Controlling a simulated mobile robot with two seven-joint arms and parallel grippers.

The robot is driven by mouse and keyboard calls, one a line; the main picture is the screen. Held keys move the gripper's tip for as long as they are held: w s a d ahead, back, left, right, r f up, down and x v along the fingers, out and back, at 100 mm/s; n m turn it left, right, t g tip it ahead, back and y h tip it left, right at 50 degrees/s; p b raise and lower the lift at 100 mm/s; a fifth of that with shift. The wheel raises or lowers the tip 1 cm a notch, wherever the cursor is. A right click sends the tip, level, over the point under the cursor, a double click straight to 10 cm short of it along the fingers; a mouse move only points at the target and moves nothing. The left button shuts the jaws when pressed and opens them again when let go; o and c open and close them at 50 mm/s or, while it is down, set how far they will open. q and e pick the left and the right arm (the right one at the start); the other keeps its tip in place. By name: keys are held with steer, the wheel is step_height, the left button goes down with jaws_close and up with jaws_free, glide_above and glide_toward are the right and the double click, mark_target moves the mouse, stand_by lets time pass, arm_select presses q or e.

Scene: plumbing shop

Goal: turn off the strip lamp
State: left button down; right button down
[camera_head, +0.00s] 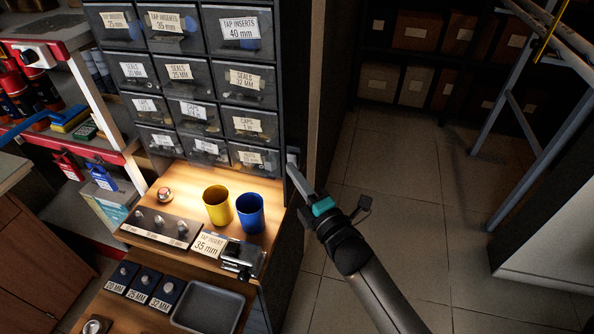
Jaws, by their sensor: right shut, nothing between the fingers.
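The strip lamp itself is not seen; its warm light falls on the wooden shelf (180,182) under the drawer cabinet (292,90), so it is lit. My right gripper (296,175) is shut and empty, with its fingertips at the dark right side of the cabinet, level with the lowest drawers. A small pale part shows at the fingertips; I cannot tell whether it is a switch or whether they touch it. My left gripper is not in view.
A yellow cup (217,205) and a blue cup (250,212) stand on the lit shelf near the gripper. A grey tray (208,307) lies lower in front. A blue-grey metal frame (540,160) stands at the right. The tiled floor (420,190) between is clear.

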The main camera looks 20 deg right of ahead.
steer(key=shift+w+d+r, duration=0.1)
steer(key=shift+w+d, duration=0.3)
steer(key=shift+w, duration=0.2)
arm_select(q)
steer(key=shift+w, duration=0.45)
